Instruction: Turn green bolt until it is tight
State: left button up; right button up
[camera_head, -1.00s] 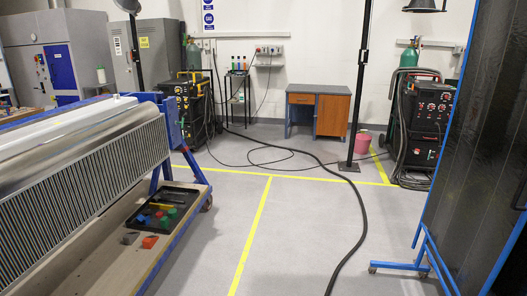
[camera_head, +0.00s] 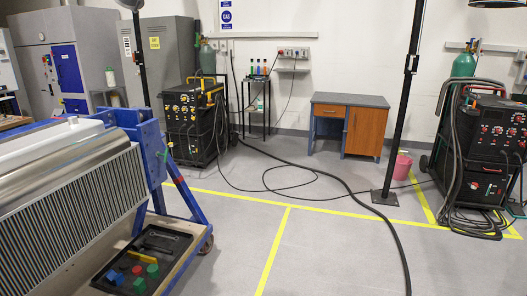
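The rotary jig stands at the left, with a blue end frame (camera_head: 150,150) and a large ribbed silver cylinder (camera_head: 70,190). A small green spot (camera_head: 165,155) shows on the right side of the end frame; it is too small to tell whether it is the green bolt. A black tray (camera_head: 176,242) sits on the jig's lower shelf. Small green blocks (camera_head: 153,270), a red one and a blue one lie in or by it; I cannot tell what they are. Neither of my grippers is in view.
A welding machine (camera_head: 192,122) stands behind the jig, and another (camera_head: 488,150) at the right. A dark post (camera_head: 402,110) rises from the floor. A black cable (camera_head: 360,198) crosses the grey floor. Yellow lines (camera_head: 272,250) mark it. The centre floor is otherwise clear.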

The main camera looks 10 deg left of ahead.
aim_at(157, 154)
jog(key=i+l+u, duration=0.1)
jog(key=i, duration=1.8)
